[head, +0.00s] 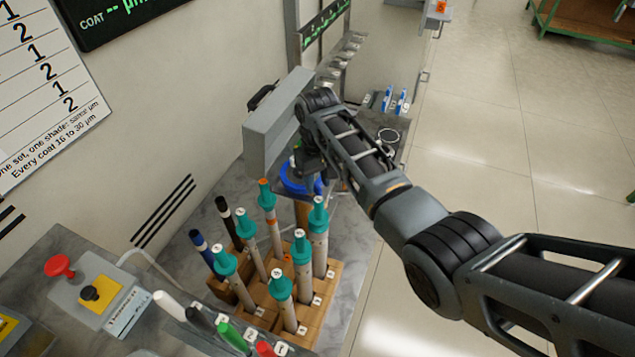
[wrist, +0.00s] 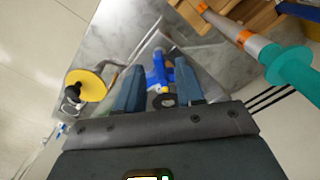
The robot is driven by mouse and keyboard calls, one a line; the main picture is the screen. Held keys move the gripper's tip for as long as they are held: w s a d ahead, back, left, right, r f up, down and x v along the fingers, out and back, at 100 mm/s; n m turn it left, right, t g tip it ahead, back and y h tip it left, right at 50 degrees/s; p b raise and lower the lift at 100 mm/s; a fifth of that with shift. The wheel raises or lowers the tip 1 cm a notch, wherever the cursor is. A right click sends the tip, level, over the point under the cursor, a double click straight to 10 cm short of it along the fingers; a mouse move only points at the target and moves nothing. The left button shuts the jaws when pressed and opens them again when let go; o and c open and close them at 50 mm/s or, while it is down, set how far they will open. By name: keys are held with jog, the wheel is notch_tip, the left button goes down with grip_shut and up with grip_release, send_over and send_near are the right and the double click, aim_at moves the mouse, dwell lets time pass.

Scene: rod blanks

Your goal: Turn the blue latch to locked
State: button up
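The blue latch (wrist: 158,72) shows in the wrist view as a small blue handle with a crosspiece, on a grey plate. A small yellow spot and a dark round part lie at its near end. My gripper (wrist: 158,63) has its two blue-grey fingers apart, one on each side of the latch in the picture. Gaps show between the latch and the fingers, and I cannot tell how deep it sits between them. In the head view my gripper (head: 308,168) is mostly hidden behind my wrist, beside a grey box.
A wooden rack (head: 318,298) holds several teal-capped rods close by; one rod (wrist: 245,42) shows right of my fingers. A blue round object (head: 296,180) is just below my gripper. A grey box (head: 272,125) stands behind. A yellow disc (wrist: 88,84) lies left of my fingers.

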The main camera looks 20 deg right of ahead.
aim_at(318, 186)
notch_tip(318, 186, up, 6)
jog(key=shift+r, duration=0.25)
jog(key=shift+d, duration=0.1)
dwell(0.4)
